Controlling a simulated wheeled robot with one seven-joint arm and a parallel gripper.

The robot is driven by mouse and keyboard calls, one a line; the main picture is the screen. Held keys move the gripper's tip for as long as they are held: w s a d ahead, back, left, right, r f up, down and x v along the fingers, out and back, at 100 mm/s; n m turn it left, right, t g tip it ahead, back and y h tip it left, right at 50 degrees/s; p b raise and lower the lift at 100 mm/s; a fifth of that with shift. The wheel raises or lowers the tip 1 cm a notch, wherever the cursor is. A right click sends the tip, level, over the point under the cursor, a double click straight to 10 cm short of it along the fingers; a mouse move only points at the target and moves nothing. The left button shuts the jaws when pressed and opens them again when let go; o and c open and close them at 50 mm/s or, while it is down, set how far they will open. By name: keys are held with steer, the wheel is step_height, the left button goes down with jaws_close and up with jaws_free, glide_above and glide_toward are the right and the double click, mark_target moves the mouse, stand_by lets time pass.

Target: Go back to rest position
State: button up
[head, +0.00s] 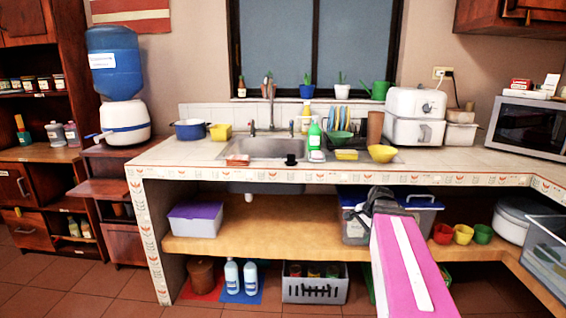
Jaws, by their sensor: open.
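My arm, pink with a white stripe, reaches up from the lower right of the head view. My gripper (376,196), dark and small, is at its far end, in front of the counter's front edge and the shelf below it. It is open, and I see nothing held in it. Its fingers are seen from behind and partly hidden by the wrist. It overlaps a clear storage box (354,228) in the picture; I cannot tell how far apart they are.
The tiled counter (185,152) holds a sink (262,147), dishes, a white container (414,103) and a microwave (528,126). Colored cups (462,234) stand on the wooden shelf (290,235) at right. A crate (315,290) and bottles are on the floor. Floor at lower left is clear.

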steer(key=s+a+f+n+g+h, duration=0.2)
steer(key=s+a+f+n+g, duration=0.1)
steer(key=s+a+f+n, duration=0.7)
step_height(320, 180, down, 3)
steer(key=shift+s+f+n+h, duration=0.1)
steer(key=shift+s+n+h, duration=0.3)
steer(key=shift+s+n, duration=0.25)
